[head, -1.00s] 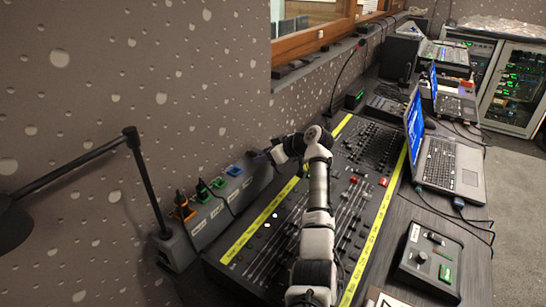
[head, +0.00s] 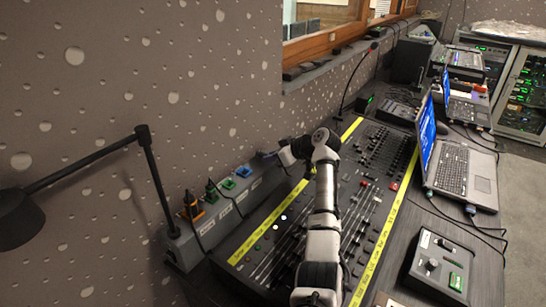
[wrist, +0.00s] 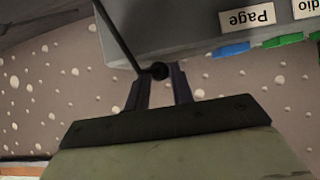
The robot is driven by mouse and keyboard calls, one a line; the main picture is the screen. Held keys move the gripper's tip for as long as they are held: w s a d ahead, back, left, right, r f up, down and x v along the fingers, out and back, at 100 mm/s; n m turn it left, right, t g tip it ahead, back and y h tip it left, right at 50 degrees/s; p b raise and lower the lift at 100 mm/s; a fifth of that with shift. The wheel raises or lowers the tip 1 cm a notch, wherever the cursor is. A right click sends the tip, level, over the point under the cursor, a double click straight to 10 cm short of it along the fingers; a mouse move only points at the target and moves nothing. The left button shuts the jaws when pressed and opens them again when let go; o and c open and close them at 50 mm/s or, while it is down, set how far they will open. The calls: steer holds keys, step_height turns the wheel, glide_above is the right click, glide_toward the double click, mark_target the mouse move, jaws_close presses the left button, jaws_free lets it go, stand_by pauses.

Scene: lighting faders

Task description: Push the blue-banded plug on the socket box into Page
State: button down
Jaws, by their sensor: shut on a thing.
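The grey socket box (head: 218,222) stands along the wall at the left edge of the mixing desk. Its blue socket (head: 243,171) shows near the far end and looks empty. In the wrist view the upside-down Page label (wrist: 247,18) sits by that blue socket (wrist: 231,50). My gripper (head: 271,155) is beyond the far end of the blue socket, close to the box. In the wrist view my gripper (wrist: 160,84) is shut on a dark round plug (wrist: 160,70) with a black cable beside it. Its blue band cannot be made out. The plug is apart from the blue socket.
Black plugs stand at the orange socket (head: 194,212) and a green socket (head: 211,188), with cables trailing down the box. Another green socket (head: 229,184) looks free. A black lamp (head: 80,174) reaches in at left. The mixing desk (head: 265,245) lies under my arm.

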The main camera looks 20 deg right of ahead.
steer(key=shift+r+p, duration=1.05)
steer(key=shift+r, duration=1.35)
